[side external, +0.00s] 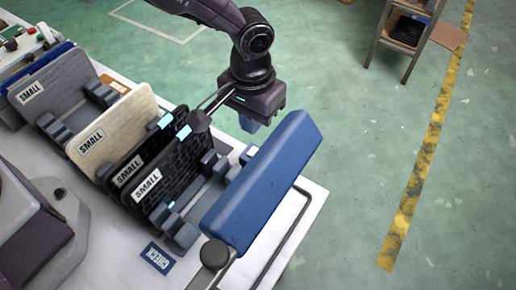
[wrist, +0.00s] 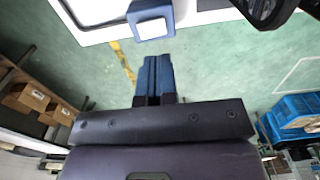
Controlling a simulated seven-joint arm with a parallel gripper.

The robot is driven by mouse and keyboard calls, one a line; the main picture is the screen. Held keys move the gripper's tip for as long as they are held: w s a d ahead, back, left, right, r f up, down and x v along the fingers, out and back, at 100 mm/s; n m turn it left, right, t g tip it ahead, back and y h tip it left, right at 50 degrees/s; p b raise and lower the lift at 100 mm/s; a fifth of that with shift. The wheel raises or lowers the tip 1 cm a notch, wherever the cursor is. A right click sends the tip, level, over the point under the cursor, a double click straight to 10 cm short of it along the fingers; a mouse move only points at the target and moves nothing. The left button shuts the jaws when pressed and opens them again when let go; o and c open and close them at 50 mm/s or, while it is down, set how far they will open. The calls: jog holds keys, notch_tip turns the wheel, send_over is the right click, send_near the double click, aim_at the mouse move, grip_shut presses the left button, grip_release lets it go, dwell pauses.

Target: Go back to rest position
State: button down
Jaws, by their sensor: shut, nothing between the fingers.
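My gripper (wrist: 158,78) shows in the wrist view with its blue fingers pressed together and nothing between them. In the side external view my gripper (side external: 250,124) hangs past the far edge of the white table, partly hidden by the rack and the blue padded bar. It appears apart from the panels. Two black panels (side external: 172,172) labelled SMALL, a cream panel (side external: 116,128) labelled SMALL and a grey panel (side external: 62,86) labelled SMALL stand tilted in slotted holders.
The blue padded bar (side external: 262,182) stands at the table's right end beside the rack. A blue CHECK label (side external: 157,257) lies on the white table (side external: 120,262). A wooden shelf (side external: 408,32) stands on the green floor at the back. The floor to the right is open.

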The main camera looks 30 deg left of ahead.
jog(key=s+a+r+t, duration=0.1)
jog(key=s+a+r, duration=0.1)
jog(key=a+r, duration=0.6)
jog(key=s+a+r+t, duration=0.1)
jog(key=s+a+r, duration=0.1)
jog(key=a+r, duration=0.6)
jog(key=s+a+r+t, duration=0.1)
jog(key=s+a+r, duration=0.2)
jog(key=s, duration=0.4)
jog(key=s+a+r+t, duration=0.2)
jog(key=s+a+r, duration=0.2)
jog(key=s+a, duration=0.2)
jog(key=shift+s+a+r+t, duration=0.15)
jog(key=shift+s+a+t, duration=0.15)
jog(key=shift+s, duration=0.8)
jog(key=c, duration=1.8)
grip_release()
jog(key=shift+c, duration=0.2)
